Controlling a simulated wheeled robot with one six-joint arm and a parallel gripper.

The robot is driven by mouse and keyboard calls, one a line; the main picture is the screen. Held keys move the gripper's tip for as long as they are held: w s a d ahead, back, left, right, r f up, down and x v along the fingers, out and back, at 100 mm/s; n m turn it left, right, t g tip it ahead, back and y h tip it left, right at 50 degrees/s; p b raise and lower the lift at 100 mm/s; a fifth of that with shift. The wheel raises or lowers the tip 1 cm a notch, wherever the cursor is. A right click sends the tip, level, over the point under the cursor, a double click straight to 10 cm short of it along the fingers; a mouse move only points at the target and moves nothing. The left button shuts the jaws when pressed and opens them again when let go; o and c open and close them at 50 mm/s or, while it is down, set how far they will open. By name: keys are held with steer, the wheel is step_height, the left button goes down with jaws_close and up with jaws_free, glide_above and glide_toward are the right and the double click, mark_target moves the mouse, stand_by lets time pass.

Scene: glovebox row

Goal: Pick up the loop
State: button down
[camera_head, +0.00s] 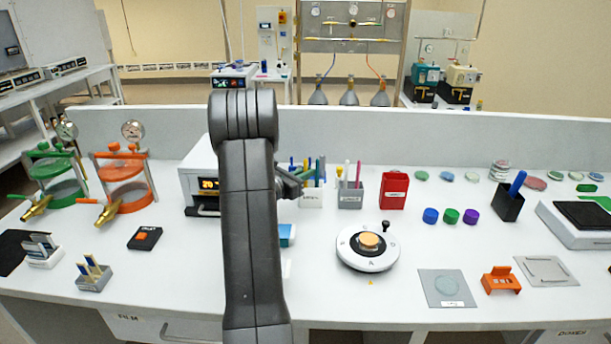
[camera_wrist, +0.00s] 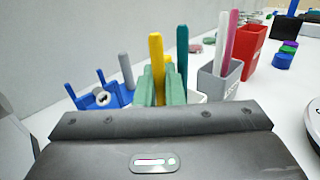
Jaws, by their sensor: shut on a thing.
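A white holder (camera_head: 311,199) with several coloured sticks, apparently the loops, stands mid-bench in the head view. Its pale rim also shows behind my fingers in the wrist view (camera_wrist: 198,98). My gripper (camera_head: 297,181) reaches to this holder from the left, partly hidden by my arm. In the wrist view my pale green fingers (camera_wrist: 161,90) are closed around a slim stick, seemingly the yellow loop (camera_wrist: 157,52), which stands upright. A teal stick (camera_wrist: 182,52) rises just right of it. The loop's lower end is hidden by my fingers.
A grey holder (camera_head: 350,197) with pink and white sticks stands close on the right, then a red box (camera_head: 393,190). A blue rack (camera_wrist: 104,97) is left of my fingers. A round white device (camera_head: 367,254) stands in front. The back wall is close behind.

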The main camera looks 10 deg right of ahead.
mark_target(305, 160)
steer(key=r, duration=0.4)
steer(key=r+b, duration=0.1)
steer(key=r, duration=0.2)
steer(key=shift+s+a, duration=0.1)
steer(key=shift+s, duration=0.15)
steer(key=s+a+b, duration=0.1)
steer(key=s+a, duration=0.1)
steer(key=s, duration=0.6)
steer(key=s+a+b, duration=0.1)
steer(key=s+a, duration=0.1)
steer(key=s, duration=0.6)
steer(key=shift+s+a+b, duration=0.4)
stand_by(0.4)
